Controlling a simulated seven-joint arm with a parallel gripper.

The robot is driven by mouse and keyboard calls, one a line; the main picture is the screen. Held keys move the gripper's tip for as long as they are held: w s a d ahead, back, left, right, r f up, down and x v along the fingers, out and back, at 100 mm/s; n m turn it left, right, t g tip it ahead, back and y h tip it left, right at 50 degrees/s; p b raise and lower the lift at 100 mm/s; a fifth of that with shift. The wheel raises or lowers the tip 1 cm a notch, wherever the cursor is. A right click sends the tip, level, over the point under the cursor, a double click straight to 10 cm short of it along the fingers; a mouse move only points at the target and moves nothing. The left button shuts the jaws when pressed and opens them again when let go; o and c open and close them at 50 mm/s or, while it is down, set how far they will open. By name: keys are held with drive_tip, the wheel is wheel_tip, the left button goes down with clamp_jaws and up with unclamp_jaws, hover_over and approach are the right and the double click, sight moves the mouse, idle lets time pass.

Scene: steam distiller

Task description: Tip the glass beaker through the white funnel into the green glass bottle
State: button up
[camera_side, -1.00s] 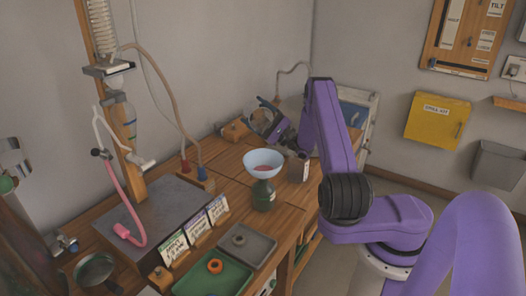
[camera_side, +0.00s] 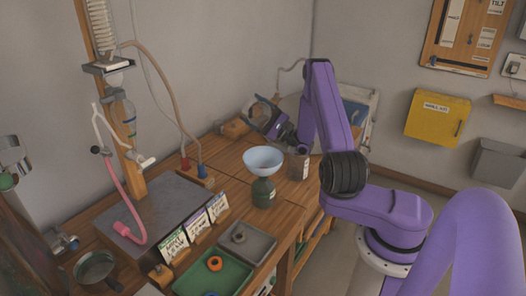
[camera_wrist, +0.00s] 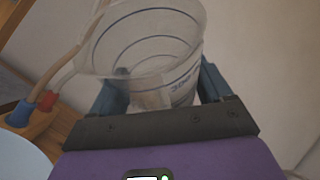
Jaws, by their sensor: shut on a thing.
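My gripper (camera_side: 275,127) is shut on the clear glass beaker (camera_side: 260,111), up and behind the funnel in the side view. In the wrist view the beaker (camera_wrist: 150,55) sits between the two fingers, with blue graduation rings and no coloured liquid that I can make out. The beaker looks tilted in the side view. The white funnel (camera_side: 263,158) stands in the neck of the green glass bottle (camera_side: 263,193), which is upright on the bench. The funnel's rim also shows at the lower left of the wrist view (camera_wrist: 18,160). The bottle's contents cannot be seen.
A small labelled container (camera_side: 299,166) stands right of the funnel. Hoses with red and blue connectors (camera_side: 193,169) are to its left. Label cards (camera_side: 197,225), a green tray (camera_side: 213,273) and a grey tray (camera_side: 246,242) are in front.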

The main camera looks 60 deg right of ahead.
sight(258, 120)
drive_tip(key=shift+w+d+f+m+h, duration=0.2)
drive_tip(key=shift+d+m+h, duration=0.1)
drive_tip(key=shift+m, duration=0.1)
drive_tip(key=shift+r+m+g+h+p, duration=0.3)
drive_tip(key=shift+m+h, duration=0.1)
drive_tip(key=shift+m, duration=0.3)
drive_tip(key=shift+f+m+g+h, duration=0.25)
drive_tip(key=shift+m+g+h, duration=0.15)
drive_tip(key=shift+m+h, duration=0.15)
wheel_tip(258, 120, down, 3)
drive_tip(key=m+g+h, duration=0.1)
drive_tip(key=m+g, duration=0.1)
drive_tip(key=m, duration=0.2)
drive_tip(key=shift+w+g, duration=0.1)
drive_tip(key=shift+g, duration=0.2)
wheel_tip(258, 120, down, 6)
drive_tip(key=w+d+m+g+p, duration=0.1)
drive_tip(key=w+d+m+g, duration=0.1)
drive_tip(key=m+g, duration=0.2)
drive_tip(key=shift+w+r+m+g+y+p, duration=0.25)
drive_tip(key=shift+m+g+y+p, duration=0.15)
drive_tip(key=shift+g, duration=0.4)
